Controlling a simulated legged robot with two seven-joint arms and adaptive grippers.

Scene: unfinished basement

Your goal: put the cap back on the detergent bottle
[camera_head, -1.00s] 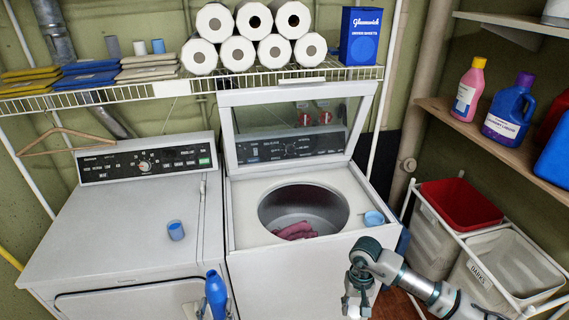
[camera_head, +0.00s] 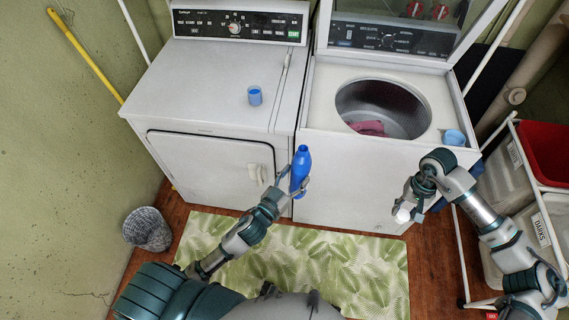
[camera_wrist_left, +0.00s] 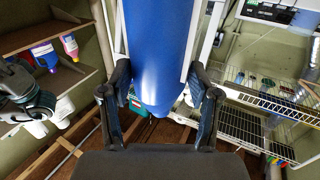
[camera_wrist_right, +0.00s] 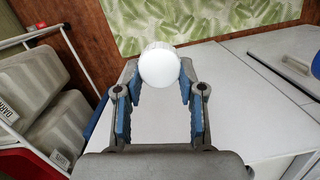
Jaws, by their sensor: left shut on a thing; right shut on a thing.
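The blue detergent bottle (camera_head: 300,168) is upright in my left gripper (camera_head: 296,184), in front of the gap between dryer and washer. The left wrist view shows the blue bottle (camera_wrist_left: 160,50) up close between the two fingers (camera_wrist_left: 160,110); its top is outside that view. My right gripper (camera_head: 410,202) is in front of the washer, to the right of the bottle and apart from it. It is shut on the white cap (camera_head: 402,215), which shows as a round white end in the right wrist view (camera_wrist_right: 160,66) at the fingertips (camera_wrist_right: 158,80).
A white dryer (camera_head: 210,110) carries a blue cup (camera_head: 255,96).

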